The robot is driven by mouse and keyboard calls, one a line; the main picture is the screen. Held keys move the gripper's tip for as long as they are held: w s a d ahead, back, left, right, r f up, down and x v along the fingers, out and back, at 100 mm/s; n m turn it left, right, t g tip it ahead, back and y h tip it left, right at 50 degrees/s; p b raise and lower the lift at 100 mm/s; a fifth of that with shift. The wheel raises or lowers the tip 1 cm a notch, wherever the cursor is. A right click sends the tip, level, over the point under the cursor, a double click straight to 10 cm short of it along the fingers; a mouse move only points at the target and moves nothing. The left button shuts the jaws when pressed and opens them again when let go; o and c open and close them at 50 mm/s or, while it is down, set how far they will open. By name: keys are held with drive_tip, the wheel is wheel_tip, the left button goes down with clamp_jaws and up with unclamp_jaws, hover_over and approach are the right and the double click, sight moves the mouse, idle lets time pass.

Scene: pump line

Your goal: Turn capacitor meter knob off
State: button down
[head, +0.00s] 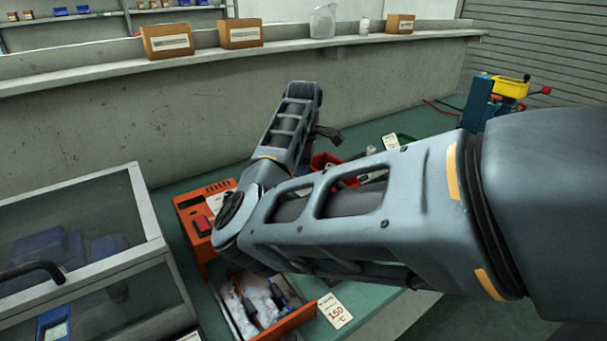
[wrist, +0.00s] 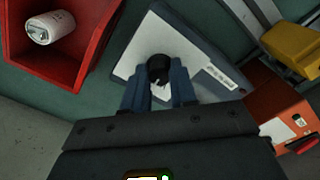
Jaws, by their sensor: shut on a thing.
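The capacitor meter (wrist: 212,62) shows in the wrist view as a pale grey panel with a dark blue edge and a white label strip. It lies tilted in the picture. Its round black knob (wrist: 159,66) has a small white mark on the side near me. My gripper (wrist: 160,88) has two blue fingers, one on each side of the knob, and is shut on it. The exact knob setting cannot be read. In the head view my arm covers the middle of the bench, and I cannot make out the meter or my fingertips there.
A red bin (wrist: 88,62) holding a white cylinder stands left of the meter. An orange unit (wrist: 280,108) and a yellow part (wrist: 292,46) are to its right. In the head view, an open orange drawer (head: 290,325) and a glass-lidded case (head: 70,235) are in front.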

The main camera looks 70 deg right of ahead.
drive_tip(key=n, duration=0.3)
drive_tip(key=shift+b, duration=0.4)
drive_tip(key=n, duration=0.5)
drive_tip(key=shift+n, duration=0.3)
drive_tip(key=n, duration=0.4)
drive_tip(key=shift+n+b, duration=0.3)
drive_tip(key=shift+b, duration=0.05)
drive_tip(key=shift+n, duration=2.2)
drive_tip(key=c, duration=0.9)
unclamp_jaws()
